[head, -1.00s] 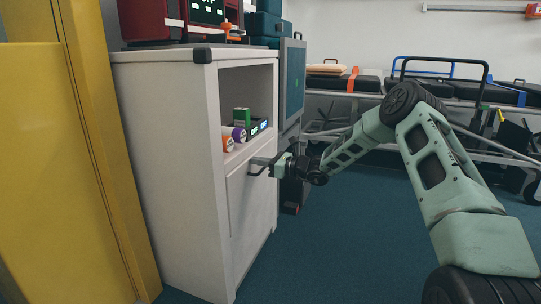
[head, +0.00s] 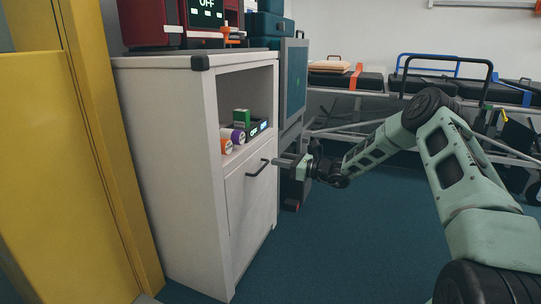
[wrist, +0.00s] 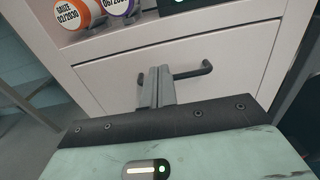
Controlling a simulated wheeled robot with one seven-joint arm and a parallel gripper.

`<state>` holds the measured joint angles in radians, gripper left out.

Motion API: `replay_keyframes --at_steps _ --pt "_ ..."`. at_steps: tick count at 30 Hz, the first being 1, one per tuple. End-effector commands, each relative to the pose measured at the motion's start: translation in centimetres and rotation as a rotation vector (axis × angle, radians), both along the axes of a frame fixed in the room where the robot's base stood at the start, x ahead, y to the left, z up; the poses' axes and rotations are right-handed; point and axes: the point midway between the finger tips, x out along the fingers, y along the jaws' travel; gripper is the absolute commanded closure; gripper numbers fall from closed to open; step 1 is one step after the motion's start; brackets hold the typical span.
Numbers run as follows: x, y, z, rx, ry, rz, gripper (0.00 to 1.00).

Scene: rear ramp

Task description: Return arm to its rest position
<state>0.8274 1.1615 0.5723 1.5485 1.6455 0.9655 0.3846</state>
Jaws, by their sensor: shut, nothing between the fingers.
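My gripper (head: 283,161) is at the end of my pale green arm, just right of the white cabinet (head: 185,150) in the head view. Its fingers are shut with nothing between them. The cabinet's lower front (head: 250,198) is closed and carries a dark handle (head: 257,168). The fingertips are apart from the handle in the head view. In the wrist view, the shut fingers (wrist: 158,88) overlap the drawer front and part of the dark handle (wrist: 195,73).
The open shelf holds an orange-capped roll (head: 227,146), a purple-capped roll (head: 238,134) and a green box (head: 242,116). A red case (head: 150,22) stands on top. A yellow panel (head: 50,170) is at left, a stretcher (head: 400,95) behind.

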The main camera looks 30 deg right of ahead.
Motion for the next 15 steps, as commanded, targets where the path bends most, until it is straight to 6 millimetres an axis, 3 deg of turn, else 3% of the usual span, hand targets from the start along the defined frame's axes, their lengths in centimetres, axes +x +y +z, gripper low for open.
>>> replay_keyframes --at_steps 6,15 --pt "-3.6 -2.7 0.5 0.002 0.000 0.003 1.00" --pt "-5.6 -4.2 0.1 0.001 -0.001 0.004 1.00"
